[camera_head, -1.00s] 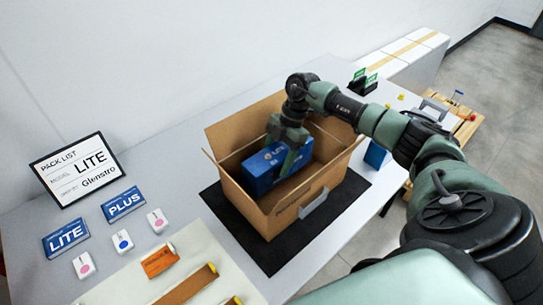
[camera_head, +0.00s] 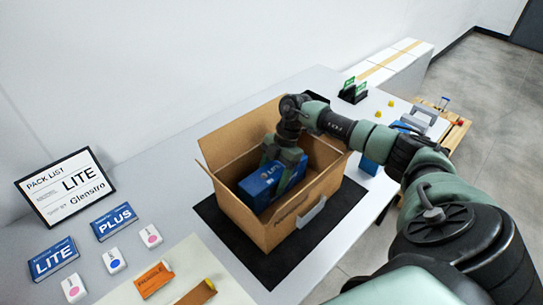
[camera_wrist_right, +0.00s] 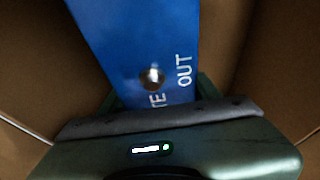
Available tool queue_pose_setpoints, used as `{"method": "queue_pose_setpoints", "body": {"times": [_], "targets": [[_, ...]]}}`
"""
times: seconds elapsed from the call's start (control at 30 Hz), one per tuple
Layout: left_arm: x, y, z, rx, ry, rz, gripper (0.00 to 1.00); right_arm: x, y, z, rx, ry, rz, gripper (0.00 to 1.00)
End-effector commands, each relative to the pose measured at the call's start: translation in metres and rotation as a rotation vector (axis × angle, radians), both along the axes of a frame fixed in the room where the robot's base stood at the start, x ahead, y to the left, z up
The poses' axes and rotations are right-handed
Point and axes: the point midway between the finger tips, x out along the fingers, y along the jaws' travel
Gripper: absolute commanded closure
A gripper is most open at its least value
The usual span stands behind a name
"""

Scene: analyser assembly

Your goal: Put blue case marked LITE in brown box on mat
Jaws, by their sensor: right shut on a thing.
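The blue case (camera_head: 262,187) is inside the open brown box (camera_head: 262,232), low between its walls. White lettering shows on it, partly covered by my fingers. In the right wrist view the case (camera_wrist_right: 125,45) shows letters ending in "TE" and the word "OUT". My right gripper (camera_head: 284,172) reaches down into the box and is shut on the case. Whether the case touches the box floor is hidden. The box stands on the black mat (camera_head: 225,222) with its flaps open. My left gripper is not in view.
A pack list sign reading LITE (camera_head: 65,187) stands at the left. Blue LITE (camera_head: 53,259) and PLUS (camera_head: 114,222) cards lie beside several small white tags. An orange label (camera_head: 154,280) lies in front. Another blue case (camera_head: 369,165) stands right of the box.

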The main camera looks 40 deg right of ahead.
Motion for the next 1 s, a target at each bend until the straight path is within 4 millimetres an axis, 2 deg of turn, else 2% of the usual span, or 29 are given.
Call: {"method": "queue_pose_setpoints", "body": {"times": [0.03,0.07,0.13,0.17,0.53,1.0], "targets": [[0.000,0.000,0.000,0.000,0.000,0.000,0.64,0.001,0.000,0.002,0.001,-0.004,-0.001,1.00],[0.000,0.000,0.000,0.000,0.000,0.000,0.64,0.001,0.000,0.002,0.002,-0.004,-0.001,0.35],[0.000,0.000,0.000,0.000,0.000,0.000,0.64,0.001,0.000,0.002,0.001,-0.004,-0.001,0.16],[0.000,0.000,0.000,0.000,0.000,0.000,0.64,0.001,0.000,0.002,0.001,-0.004,-0.001,0.13],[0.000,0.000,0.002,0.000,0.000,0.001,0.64,-0.001,0.000,0.001,0.000,0.002,0.001,0.13],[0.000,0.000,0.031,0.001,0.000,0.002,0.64,0.000,0.000,0.034,0.000,0.000,0.000,0.13]]}}
